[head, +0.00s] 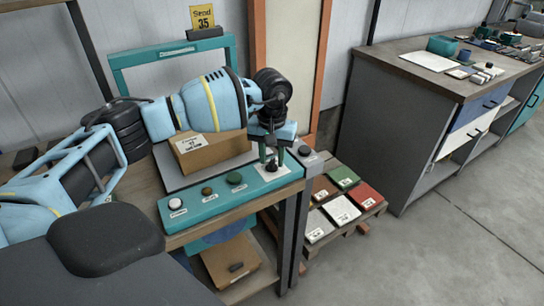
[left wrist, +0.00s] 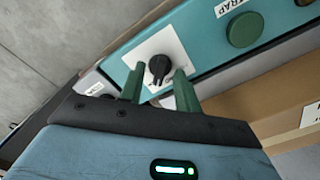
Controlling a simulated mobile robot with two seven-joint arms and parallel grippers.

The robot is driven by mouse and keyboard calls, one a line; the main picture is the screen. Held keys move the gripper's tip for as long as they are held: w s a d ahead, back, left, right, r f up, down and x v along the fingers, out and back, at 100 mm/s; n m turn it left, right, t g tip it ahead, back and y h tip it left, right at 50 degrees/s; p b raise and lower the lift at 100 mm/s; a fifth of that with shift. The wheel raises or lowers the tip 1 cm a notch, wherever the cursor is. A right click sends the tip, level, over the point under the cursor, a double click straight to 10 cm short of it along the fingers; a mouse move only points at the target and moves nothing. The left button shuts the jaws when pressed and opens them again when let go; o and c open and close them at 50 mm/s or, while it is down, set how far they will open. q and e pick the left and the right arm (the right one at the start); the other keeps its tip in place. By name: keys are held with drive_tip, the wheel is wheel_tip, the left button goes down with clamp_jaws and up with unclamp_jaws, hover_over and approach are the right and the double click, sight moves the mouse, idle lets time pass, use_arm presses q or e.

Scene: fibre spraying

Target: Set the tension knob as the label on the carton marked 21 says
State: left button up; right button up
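The black tension knob (left wrist: 158,70) sits on a white dial plate (left wrist: 160,45) at the right end of the teal control panel (head: 190,212). My left gripper (head: 271,158) is just above the knob, pointing down. In the left wrist view its two green fingers (left wrist: 159,78) stand apart either side of the knob, with visible gaps. The dial marks are too small to read. A brown carton (head: 222,149) with a white label lies behind the panel, partly hidden by my left arm. I cannot read its label surely. My right gripper is not in view.
White (head: 175,203), brown (head: 207,190) and green (head: 235,178) buttons line the panel left of the knob. A yellow sign reading "Send 35" (head: 203,18) stands behind. Several coloured packs lie on a pallet (head: 345,226) at right. Another carton (head: 229,261) is below.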

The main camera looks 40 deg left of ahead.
sight(272, 161)
use_arm(q)
wheel_tip(272, 161, up, 8)
drive_tip(key=shift+f, duration=0.25)
drive_tip(key=shift+f, duration=0.1)
idle(0.4)
